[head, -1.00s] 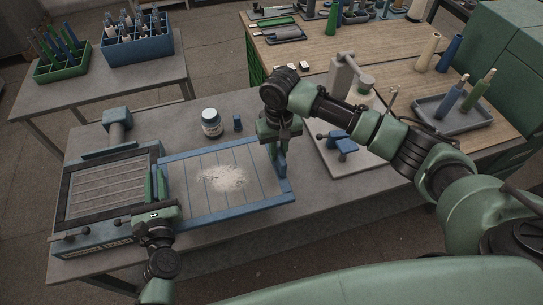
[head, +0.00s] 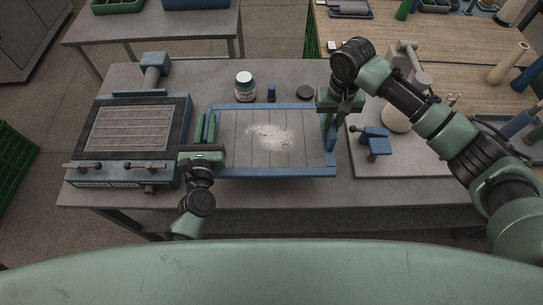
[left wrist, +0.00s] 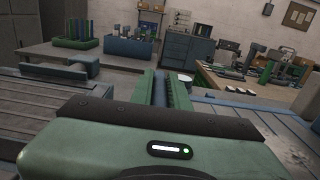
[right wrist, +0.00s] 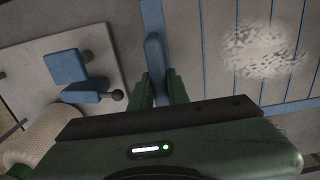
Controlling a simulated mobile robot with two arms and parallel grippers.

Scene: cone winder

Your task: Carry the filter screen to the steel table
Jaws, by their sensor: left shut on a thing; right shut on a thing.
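The filter screen (head: 230,139) is a flat blue-framed panel with slats and a patch of pale fluff (head: 270,136) on it. My left gripper (head: 209,128) is shut on its left edge, and my right gripper (head: 331,131) is shut on its right edge. The right wrist view shows the blue rim (right wrist: 155,62) between the fingers. The screen looks level over a grey-topped table (head: 255,190); I cannot tell how far above it. Another grey-topped table (head: 150,33) stands behind at left. I cannot tell which is the steel table.
Left of the screen is a machine with a dark-framed grille (head: 130,130). A plate with a blue fixture (head: 374,142) lies at right. A green crate (head: 14,160) is at far left.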

